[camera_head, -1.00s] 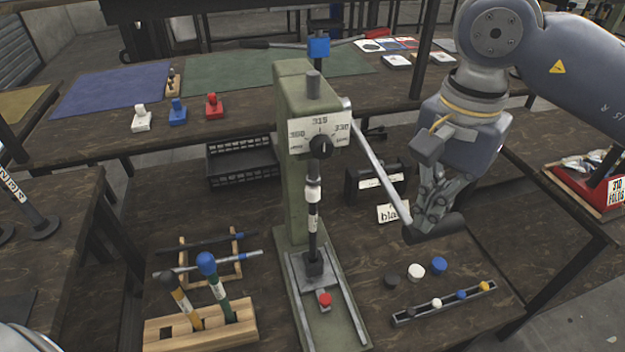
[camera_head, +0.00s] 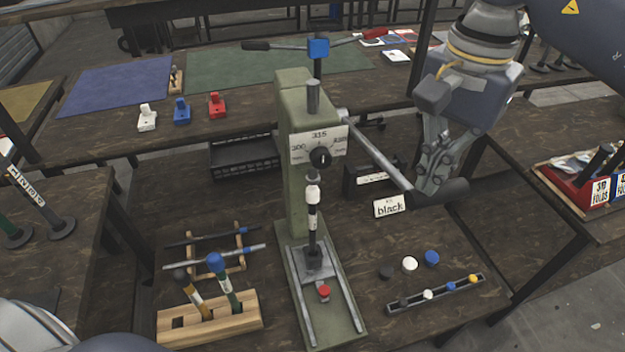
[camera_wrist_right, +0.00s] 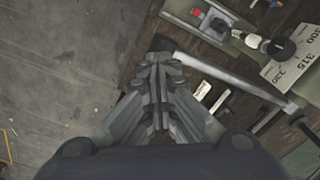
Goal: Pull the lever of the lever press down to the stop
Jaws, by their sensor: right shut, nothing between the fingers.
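The green lever press (camera_head: 292,130) stands mid-picture in the head view, with a dial plate reading 300, 315 and 330. Its lever (camera_head: 375,150) slopes down to the right from the press side and ends in a dark cylindrical grip (camera_head: 445,192). My right gripper (camera_head: 428,182) is shut and empty, its fingertips at the inner end of the grip, over or against it; exact contact is hard to tell. In the right wrist view the lever rod (camera_wrist_right: 225,75) runs to just beyond the closed fingertips (camera_wrist_right: 160,65). My left gripper is out of view.
A "black" sign (camera_head: 390,206) stands close to the lever's end. Colored caps (camera_head: 410,264) and a slotted strip (camera_head: 436,292) lie right of the press base. A wooden block with handled tools (camera_head: 208,322) is on its left. Floor is open at the right.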

